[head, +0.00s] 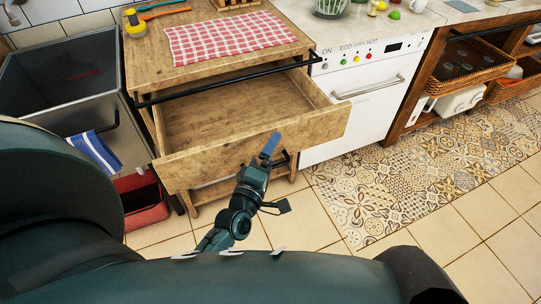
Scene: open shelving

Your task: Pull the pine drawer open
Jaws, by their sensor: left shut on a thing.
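The pine drawer (215,110) is pulled well out of the wooden cabinet under the worktop. Its inside looks empty. Its front panel (200,165) faces me. My left gripper (272,152) is at the right part of this front and is shut on the dark drawer handle (286,160), which is mostly hidden behind the fingers. My right gripper does not show.
A red checked cloth (236,36) lies on the worktop, above a black rail (225,78). A white oven (365,90) stands close on the right. Tiled floor is free at right.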

